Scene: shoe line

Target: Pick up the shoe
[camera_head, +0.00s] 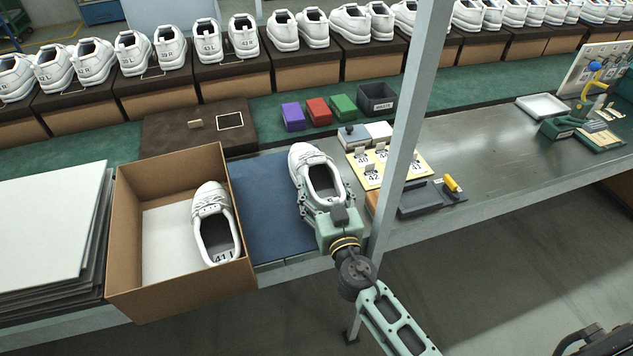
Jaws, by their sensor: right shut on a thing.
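A white shoe (308,168) is over the right edge of the blue mat (262,200), toe pointing to the back. My right gripper (330,208) is shut on this shoe at its heel end. Whether the shoe touches the mat or hangs a little above it, I cannot tell. Another white shoe (211,208) with a number inside its heel lies in the open cardboard box (126,237), left of the mat. My left gripper is not in view.
A grey post (411,115) stands just right of my right gripper. Number cards (392,165) and a dark tray (425,197) lie beyond it. Small coloured boxes (318,111) sit behind the mat. Stacked white sheets (50,221) fill the left. Bench space at right is partly clear.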

